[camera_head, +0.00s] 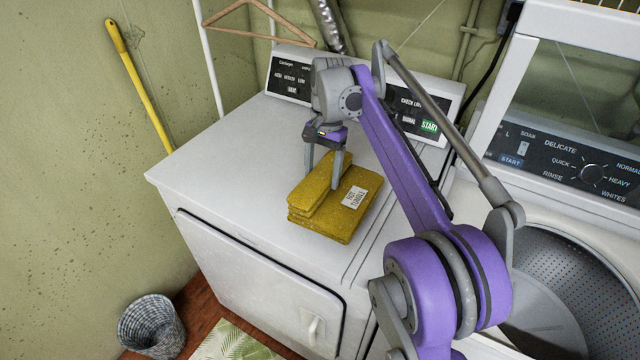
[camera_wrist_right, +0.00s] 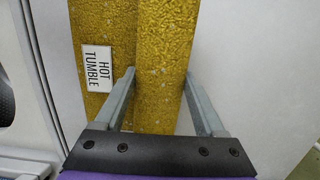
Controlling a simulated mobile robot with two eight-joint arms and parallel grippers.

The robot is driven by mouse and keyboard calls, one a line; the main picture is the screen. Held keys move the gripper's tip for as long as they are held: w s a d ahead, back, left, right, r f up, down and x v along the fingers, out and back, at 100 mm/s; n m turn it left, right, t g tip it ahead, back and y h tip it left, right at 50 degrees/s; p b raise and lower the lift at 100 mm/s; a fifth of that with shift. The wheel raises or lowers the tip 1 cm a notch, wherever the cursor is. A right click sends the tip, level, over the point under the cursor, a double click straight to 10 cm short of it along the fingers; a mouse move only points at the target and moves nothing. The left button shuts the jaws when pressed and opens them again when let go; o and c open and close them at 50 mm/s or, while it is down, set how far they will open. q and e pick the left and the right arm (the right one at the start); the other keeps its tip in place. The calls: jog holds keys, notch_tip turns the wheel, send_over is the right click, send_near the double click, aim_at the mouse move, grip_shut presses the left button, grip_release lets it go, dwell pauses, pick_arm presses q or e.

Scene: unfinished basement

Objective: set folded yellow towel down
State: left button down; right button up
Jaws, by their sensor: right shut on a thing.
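The folded yellow towel (camera_head: 326,212) is over the white top of the dryer (camera_head: 235,165), near its right side. It also shows in the wrist view (camera_wrist_right: 160,40). It is level, with a thicker raised fold on one side and a white "HOT TUMBLE" label (camera_head: 355,197) on the lower part. My right gripper (camera_head: 323,180) points down, with its two fingers on either side of the raised fold, shut on it. I cannot tell for sure whether the towel's underside touches the dryer top. My left gripper is not in view.
An open washer (camera_head: 575,290) with a metal drum stands to the right. The dryer's control panel (camera_head: 290,78) rises at the back. The dryer top left of the towel is clear.

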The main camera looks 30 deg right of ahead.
jog(key=shift+w+f, duration=0.1)
jog(key=shift+f, duration=1.8)
jog(key=shift+f+b, duration=0.2)
jog(key=shift+b, duration=0.1)
jog(key=o, duration=1.5)
jog(key=shift+o, duration=0.2)
jog(key=r, duration=0.4)
jog(key=d+r+p, duration=0.1)
jog(key=r, duration=0.3)
jog(key=w+r+p, duration=0.1)
jog(key=r, duration=0.3)
jog(key=shift+d+r, duration=0.15)
jog(key=shift+d, duration=0.2)
jog(key=shift+s, duration=0.15)
